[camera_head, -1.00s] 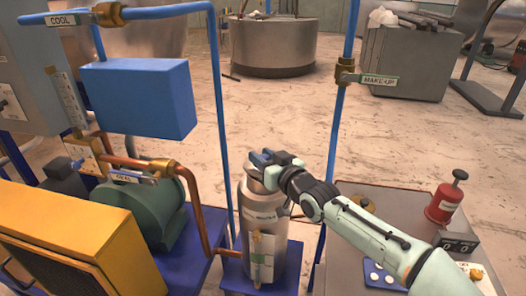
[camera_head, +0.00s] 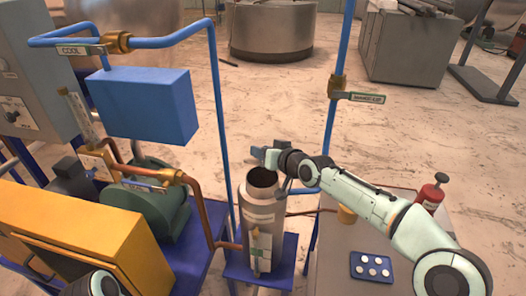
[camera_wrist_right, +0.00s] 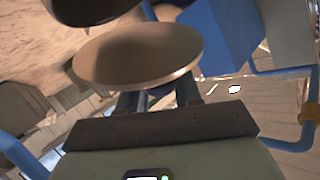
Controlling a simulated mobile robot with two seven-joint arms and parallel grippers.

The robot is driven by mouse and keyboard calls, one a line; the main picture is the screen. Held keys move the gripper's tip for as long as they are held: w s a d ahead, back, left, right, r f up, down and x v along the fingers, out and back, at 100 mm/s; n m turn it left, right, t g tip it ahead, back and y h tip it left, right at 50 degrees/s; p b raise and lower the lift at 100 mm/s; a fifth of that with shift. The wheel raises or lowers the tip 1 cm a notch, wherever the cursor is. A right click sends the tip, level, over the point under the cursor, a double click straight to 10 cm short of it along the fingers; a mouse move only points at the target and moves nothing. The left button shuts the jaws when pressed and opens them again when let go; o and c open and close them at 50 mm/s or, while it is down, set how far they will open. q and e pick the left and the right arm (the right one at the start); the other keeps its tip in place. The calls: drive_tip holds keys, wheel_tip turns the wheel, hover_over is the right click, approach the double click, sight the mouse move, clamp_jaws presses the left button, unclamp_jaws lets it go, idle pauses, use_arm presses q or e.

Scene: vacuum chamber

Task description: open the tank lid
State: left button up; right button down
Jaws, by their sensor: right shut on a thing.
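The tank (camera_head: 260,212) is an upright metal cylinder in the lower middle of the head view, its round mouth uncovered and dark inside. My right gripper (camera_head: 258,154) is just above the mouth at its back edge. In the right wrist view, the right gripper (camera_wrist_right: 160,98) is shut on the tank lid (camera_wrist_right: 140,52), a pale round disc at its fingertips. In the head view the lid is not clearly made out around the gripper. Part of my left arm shows at the bottom left, but its gripper is out of view.
A blue pipe (camera_head: 222,120) rises left of the tank, and another with the make-up valve (camera_head: 338,86) rises at its right. A green pump (camera_head: 150,210) and yellow housing (camera_head: 80,235) stand at left. A bench (camera_head: 335,262) with a button panel (camera_head: 371,267) is at right.

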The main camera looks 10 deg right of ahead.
drive_tip(key=shift+w+d+r, duration=0.1)
drive_tip(key=shift+r, duration=0.3)
drive_tip(key=c, duration=1.1)
unclamp_jaws()
drive_tip(key=shift+o, duration=1.2)
drive_tip(key=shift+f, duration=0.15)
drive_tip(key=shift+s+d+b, duration=0.3)
drive_tip(key=shift+s+d, duration=0.1)
drive_tip(key=shift+s, duration=0.05)
use_arm(q)
drive_tip(key=s+f+b, duration=0.5)
drive_tip(key=f+b, duration=0.3)
drive_tip(key=f, duration=0.1)
drive_tip(key=shift+f+g, duration=0.4)
use_arm(e)
drive_tip(key=v, duration=1.2)
drive_tip(key=shift+s+a, duration=0.15)
